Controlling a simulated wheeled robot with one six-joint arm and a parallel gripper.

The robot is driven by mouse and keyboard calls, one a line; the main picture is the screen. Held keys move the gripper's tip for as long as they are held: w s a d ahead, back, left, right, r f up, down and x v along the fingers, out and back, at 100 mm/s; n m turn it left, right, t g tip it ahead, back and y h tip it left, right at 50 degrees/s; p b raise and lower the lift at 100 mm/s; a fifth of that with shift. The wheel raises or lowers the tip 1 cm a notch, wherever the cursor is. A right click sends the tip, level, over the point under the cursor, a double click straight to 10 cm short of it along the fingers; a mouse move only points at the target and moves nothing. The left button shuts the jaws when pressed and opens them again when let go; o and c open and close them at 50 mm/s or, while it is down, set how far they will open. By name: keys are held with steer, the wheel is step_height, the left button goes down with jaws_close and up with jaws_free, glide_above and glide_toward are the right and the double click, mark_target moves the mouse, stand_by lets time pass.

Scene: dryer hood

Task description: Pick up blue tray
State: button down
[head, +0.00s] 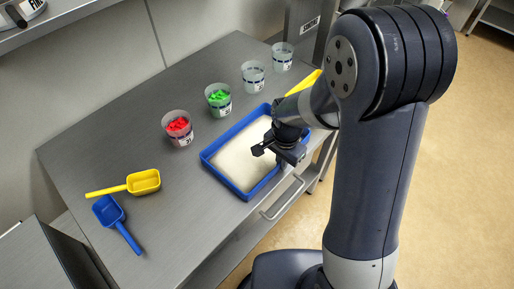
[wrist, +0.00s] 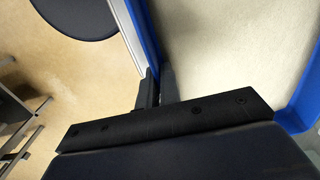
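The blue tray (head: 222,179) is a shallow rectangular tray with a pale, cream-coloured inside. It is at the right front edge of the grey metal table. My gripper (head: 285,153) is at the tray's near right side wall, pointing down. In the wrist view, the blue rim (wrist: 147,42) runs down between my two gripper fingers (wrist: 159,88), which are close together around it, one on each side. The far wall of the tray shows at the right of the wrist view. My arm hides part of the tray's right end in the head view.
Behind the tray stand several clear cups: red contents (head: 179,128), green contents (head: 218,99), and two paler ones (head: 253,76). A yellow scoop (head: 143,182) and a blue scoop (head: 110,211) lie at left. A drawer handle (head: 283,198) sticks out below the table edge.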

steer(key=shift+r, duration=0.1)
stand_by(0.3)
step_height(320, 180, up, 15)
steer(key=p, duration=0.3)
steer(key=shift+p, duration=0.3)
